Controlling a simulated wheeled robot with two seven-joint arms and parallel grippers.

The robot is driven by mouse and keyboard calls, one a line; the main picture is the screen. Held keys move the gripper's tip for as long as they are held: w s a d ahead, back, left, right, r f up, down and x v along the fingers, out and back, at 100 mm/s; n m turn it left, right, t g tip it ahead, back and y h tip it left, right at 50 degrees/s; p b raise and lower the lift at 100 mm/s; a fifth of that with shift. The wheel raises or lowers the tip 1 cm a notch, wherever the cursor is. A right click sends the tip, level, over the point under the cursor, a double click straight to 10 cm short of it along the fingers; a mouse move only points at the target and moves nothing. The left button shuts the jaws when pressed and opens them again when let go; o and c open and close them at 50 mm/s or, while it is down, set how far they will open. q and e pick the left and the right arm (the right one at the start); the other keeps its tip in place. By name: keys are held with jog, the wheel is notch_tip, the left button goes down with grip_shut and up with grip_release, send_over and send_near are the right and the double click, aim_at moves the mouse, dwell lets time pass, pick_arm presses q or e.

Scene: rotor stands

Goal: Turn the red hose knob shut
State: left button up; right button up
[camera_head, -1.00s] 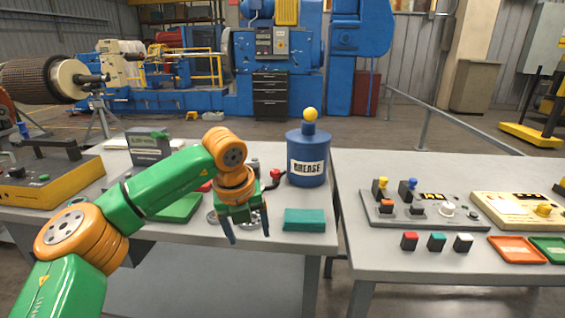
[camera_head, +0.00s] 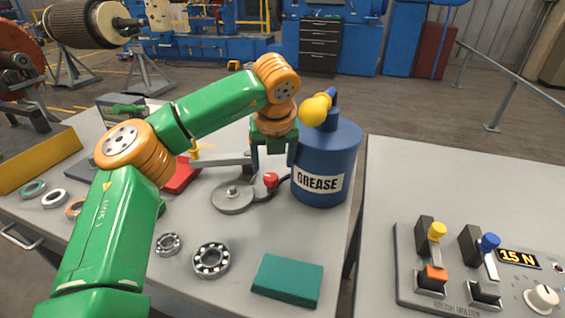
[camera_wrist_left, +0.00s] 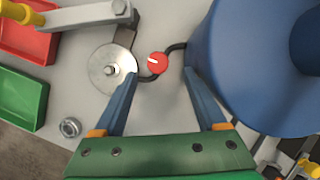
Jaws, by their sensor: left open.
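The red hose knob (camera_head: 271,180) sits on a dark hose beside the blue grease drum (camera_head: 318,165). In the left wrist view the knob (camera_wrist_left: 157,63) is round and red with a white mark, and it lies ahead of and between my fingertips. The dark hose (camera_wrist_left: 177,48) runs from it to the drum. My left gripper (camera_head: 272,158) is open and empty, just above the knob and close to the drum's left side. In the left wrist view its fingers (camera_wrist_left: 160,82) are spread, with the right one next to the drum. My right gripper is not in view.
A metal disc (camera_head: 232,196) lies just left of the knob. Bearings (camera_head: 211,260) and a teal block (camera_head: 287,279) lie nearer the front. A red tray (camera_head: 182,176) is further left. A control panel (camera_head: 455,275) is on the right table.

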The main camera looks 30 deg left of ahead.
aim_at(271, 177)
pick_arm(q)
jog(key=x, duration=0.2)
jog(key=p+x, duration=0.1)
jog(key=x, duration=0.2)
jog(key=shift+s+a+f, duration=0.1)
jog(key=shift+s+f, duration=0.05)
jog(key=shift+f, duration=0.25)
jog(key=c, duration=0.4)
grip_shut()
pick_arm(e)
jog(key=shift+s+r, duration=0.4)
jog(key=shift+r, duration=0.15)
